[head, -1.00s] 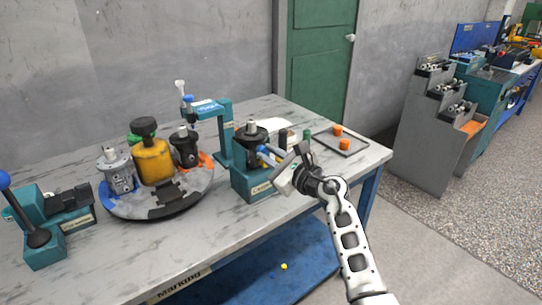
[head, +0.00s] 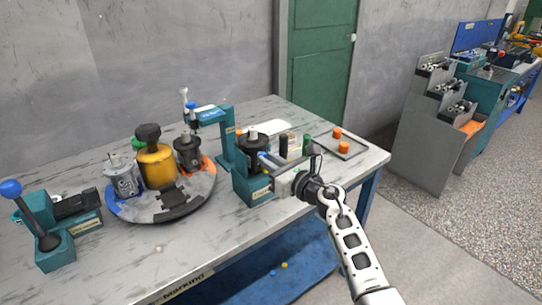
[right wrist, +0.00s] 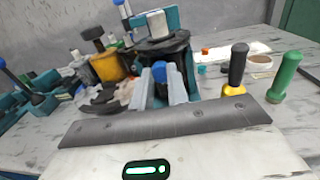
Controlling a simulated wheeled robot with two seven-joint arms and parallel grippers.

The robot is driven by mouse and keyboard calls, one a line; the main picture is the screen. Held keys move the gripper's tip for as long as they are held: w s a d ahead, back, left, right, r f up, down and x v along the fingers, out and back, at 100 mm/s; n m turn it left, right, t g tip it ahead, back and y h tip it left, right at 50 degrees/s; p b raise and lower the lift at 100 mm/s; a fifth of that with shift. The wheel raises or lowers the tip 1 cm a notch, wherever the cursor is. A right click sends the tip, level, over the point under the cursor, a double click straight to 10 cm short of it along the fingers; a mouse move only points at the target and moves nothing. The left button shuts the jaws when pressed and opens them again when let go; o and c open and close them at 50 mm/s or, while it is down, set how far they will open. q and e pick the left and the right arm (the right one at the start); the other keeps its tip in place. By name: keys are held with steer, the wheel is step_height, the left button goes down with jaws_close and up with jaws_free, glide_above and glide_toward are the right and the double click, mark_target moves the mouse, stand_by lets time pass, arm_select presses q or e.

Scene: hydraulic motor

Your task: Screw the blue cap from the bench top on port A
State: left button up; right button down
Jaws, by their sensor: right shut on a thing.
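A dark motor with a light shaft (head: 252,143) stands upright in a teal fixture (head: 254,188) near the bench's right end; it also shows in the right wrist view (right wrist: 162,45). My right gripper (head: 270,159) reaches in from the right at the motor's side. Its fingers are closed around a blue cap (right wrist: 160,72), which shows between the fingertips in the right wrist view. The cap is close to the motor; whether it touches cannot be told. The port lettering is not readable and the fingers hide the port. A small blue piece (head: 273,272) lies low on the blue surface under the bench. My left gripper is not in view.
Left of the fixture is a round turntable (head: 120,208) with several motors. A teal stand (head: 226,140) rises behind. Black-handled (right wrist: 237,68) and green-handled (right wrist: 285,76) tools stand to the right, with orange caps (head: 344,145) on a tray. A yellow piece (head: 285,265) lies below.

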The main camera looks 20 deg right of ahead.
steer(key=shift+w+r, duration=0.1)
steer(key=shift+r, duration=0.05)
steer(key=shift+r+m+p, duration=0.1)
steer(key=shift+m+p, duration=0.4)
steer(key=shift+m, duration=0.3)
steer(key=c, duration=1.5)
jaws_free()
steer(key=shift+f, duration=0.2)
steer(key=shift+f, duration=0.15)
